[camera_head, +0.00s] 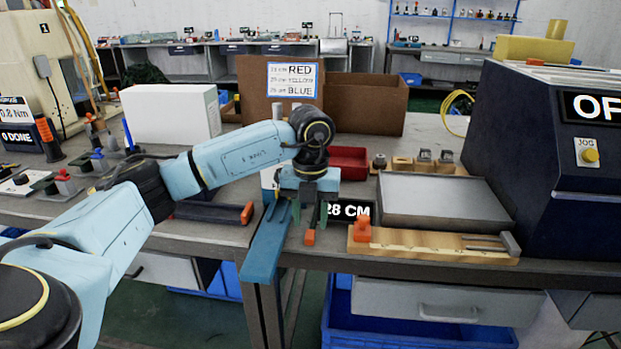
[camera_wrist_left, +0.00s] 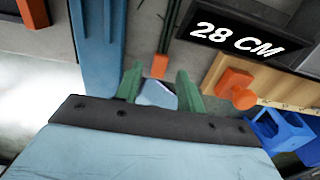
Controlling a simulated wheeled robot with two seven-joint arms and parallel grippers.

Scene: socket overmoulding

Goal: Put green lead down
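My left gripper (camera_head: 309,214) points down over the front edge of the bench, between a long blue bar and the 28 CM sign. Its two green fingers stand apart; in the left wrist view the gripper (camera_wrist_left: 158,80) shows a gap between them and no lead clearly held. I cannot make out a green lead for certain. My right gripper is out of view.
The blue bar (camera_head: 266,245) overhangs the bench edge. The 28 CM sign (camera_head: 347,211) stands right of the gripper, beside a wooden gauge (camera_head: 430,245) with an orange block (camera_head: 362,230). A grey tray (camera_head: 440,199) and red bin (camera_head: 348,160) are behind.

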